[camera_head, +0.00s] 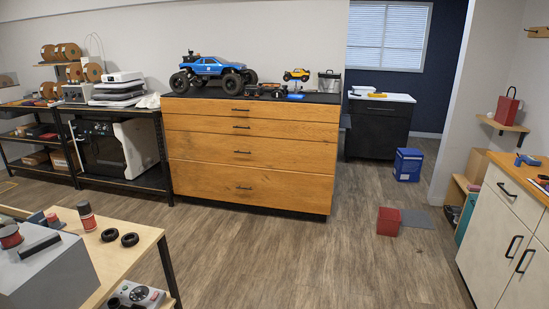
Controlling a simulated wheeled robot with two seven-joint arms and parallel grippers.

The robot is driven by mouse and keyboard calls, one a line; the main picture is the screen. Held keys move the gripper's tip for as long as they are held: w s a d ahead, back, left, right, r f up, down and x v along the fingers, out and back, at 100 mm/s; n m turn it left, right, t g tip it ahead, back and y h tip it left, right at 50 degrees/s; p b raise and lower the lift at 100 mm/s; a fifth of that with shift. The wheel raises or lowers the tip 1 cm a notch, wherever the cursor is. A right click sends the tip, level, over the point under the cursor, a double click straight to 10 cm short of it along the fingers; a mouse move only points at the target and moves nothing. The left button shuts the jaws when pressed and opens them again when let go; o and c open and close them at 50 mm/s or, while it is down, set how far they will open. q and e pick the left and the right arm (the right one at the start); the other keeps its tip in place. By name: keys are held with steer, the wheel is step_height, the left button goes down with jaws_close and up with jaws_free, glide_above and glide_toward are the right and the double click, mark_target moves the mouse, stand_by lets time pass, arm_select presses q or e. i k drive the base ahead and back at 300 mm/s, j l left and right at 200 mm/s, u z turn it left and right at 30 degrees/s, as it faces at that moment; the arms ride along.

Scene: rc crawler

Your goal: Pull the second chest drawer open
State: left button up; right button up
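The wooden chest (185,175) stands against the back wall, with a dark top and several drawers stacked one above another. Each drawer front has a small black bar handle near its middle. The second drawer from the top (290,130) looks flush with the others, and its handle (241,127) is bare. The top drawer (300,112), the third drawer (300,152) and the bottom drawer (290,187) also look shut. Neither of my grippers is in view.
A blue monster truck (208,66) and smaller models stand on the chest. The wood floor (255,255) before the chest is clear. A workbench (110,258) is at front left, a white cabinet (490,235) at right. A red box (388,221) lies on the floor right of the chest.

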mark_target(321, 132)
steer(key=i+j+z, duration=0.1)
steer(key=i+z, duration=0.3)
steer(key=i, duration=1.9)
steer(key=i+j+u, duration=0.15)
steer(key=i+u, duration=0.2)
steer(key=i, duration=0.2)
steer(key=i+u, duration=0.35)
steer(key=i, duration=0.15)
steer(key=i+l+u, duration=0.15)
steer(key=i+u, duration=0.2)
steer(key=i, duration=0.2)
